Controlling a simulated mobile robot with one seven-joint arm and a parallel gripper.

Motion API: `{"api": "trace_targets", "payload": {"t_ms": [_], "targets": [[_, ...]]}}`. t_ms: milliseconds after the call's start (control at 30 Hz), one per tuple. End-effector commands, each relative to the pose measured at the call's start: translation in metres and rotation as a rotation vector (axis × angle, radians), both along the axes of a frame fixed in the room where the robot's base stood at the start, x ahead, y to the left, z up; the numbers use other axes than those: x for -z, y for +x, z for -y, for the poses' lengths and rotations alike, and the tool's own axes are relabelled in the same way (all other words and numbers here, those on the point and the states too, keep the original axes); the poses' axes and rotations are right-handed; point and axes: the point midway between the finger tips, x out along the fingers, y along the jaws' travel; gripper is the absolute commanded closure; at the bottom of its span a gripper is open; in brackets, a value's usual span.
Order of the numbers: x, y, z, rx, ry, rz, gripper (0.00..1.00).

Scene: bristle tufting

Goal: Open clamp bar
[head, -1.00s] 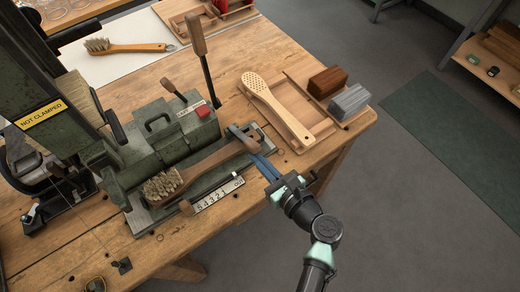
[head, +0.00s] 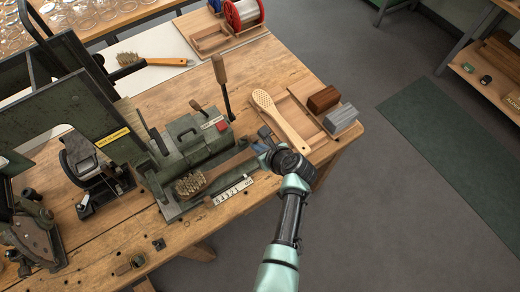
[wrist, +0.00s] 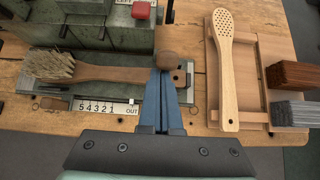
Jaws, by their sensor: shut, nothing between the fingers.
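A green clamping fixture (head: 188,143) stands on the bench, with a long-handled brush (head: 215,175) lying along its front. It also shows in the wrist view (wrist: 95,71). A dark lever with a wooden handle (head: 219,69) rises beside the fixture's red button. In the wrist view a brown wooden knob (wrist: 169,49) sits under a dark shaft, just beyond my fingertips. I cannot tell which part is the clamp bar, nor whether my fingers touch the knob. My gripper (wrist: 168,76), with blue fingers, is shut and empty at the brush handle's end, which it partly hides.
A numbered scale (head: 233,190) lies in front of the fixture. Open floor lies right of the bench.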

Motion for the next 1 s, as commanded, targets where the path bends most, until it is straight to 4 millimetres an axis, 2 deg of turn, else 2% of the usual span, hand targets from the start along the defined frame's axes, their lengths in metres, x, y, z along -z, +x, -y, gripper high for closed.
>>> {"api": "trace_targets", "payload": {"t_ms": [33,433,1000], "targets": [[-0.014,0.009,-0.004,-0.003,-0.021,-0.025,1.0],[-0.032,0.048,-0.026,-0.004,-0.214,-0.292,1.0],[-0.039,0.07,-0.041,0.0,-0.212,-0.293,1.0]]}}
